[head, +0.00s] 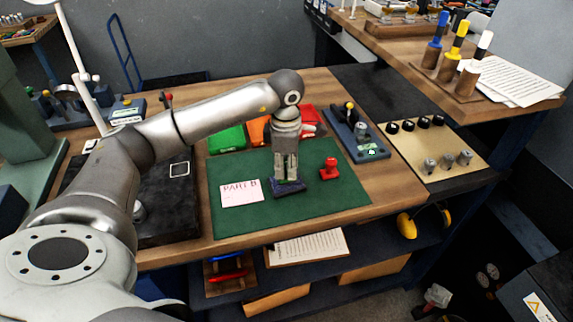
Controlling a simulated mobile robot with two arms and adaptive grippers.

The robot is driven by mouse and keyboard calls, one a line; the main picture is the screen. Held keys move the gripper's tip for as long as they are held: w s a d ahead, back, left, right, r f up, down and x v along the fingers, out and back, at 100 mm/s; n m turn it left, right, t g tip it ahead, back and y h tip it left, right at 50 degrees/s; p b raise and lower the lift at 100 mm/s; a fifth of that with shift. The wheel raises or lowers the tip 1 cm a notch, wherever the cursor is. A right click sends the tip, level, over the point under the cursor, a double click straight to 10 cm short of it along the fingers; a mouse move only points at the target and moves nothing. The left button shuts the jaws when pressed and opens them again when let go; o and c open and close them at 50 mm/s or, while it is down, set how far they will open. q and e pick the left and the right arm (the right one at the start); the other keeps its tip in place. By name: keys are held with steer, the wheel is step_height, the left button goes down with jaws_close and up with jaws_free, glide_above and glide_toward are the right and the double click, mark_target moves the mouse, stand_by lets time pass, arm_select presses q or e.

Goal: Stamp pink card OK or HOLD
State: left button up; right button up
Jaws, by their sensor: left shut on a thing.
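The pink card (241,192), with "PART B" written on it, lies flat on the green mat (235,165). My left gripper (287,178) points down over the dark blue ink pad (289,190), right of the card. It is shut on a small stamp, mostly hidden by the fingers; a bit of green shows at the tips. Whether the stamp touches the pad, I cannot tell. A red stamp (329,168) stands on the mat to the right of the pad. My right gripper is not in view.
Green (226,140), orange (258,130) and red (307,125) trays stand behind the mat. A blue fixture (357,135) and a panel with knobs (430,145) are to the right. The mat's front right is clear.

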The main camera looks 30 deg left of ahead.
arm_select(q)
steer(key=shift+f, duration=0.3)
steer(key=shift+f, duration=0.1)
stand_by(0.4)
steer(key=shift+b, duration=0.45)
stand_by(0.3)
stand_by(0.4)
steer(key=shift+r+p, duration=0.55)
steer(key=shift+r, duration=0.15)
steer(key=shift+r+p, duration=1.55)
steer(key=shift+r, duration=1.25)
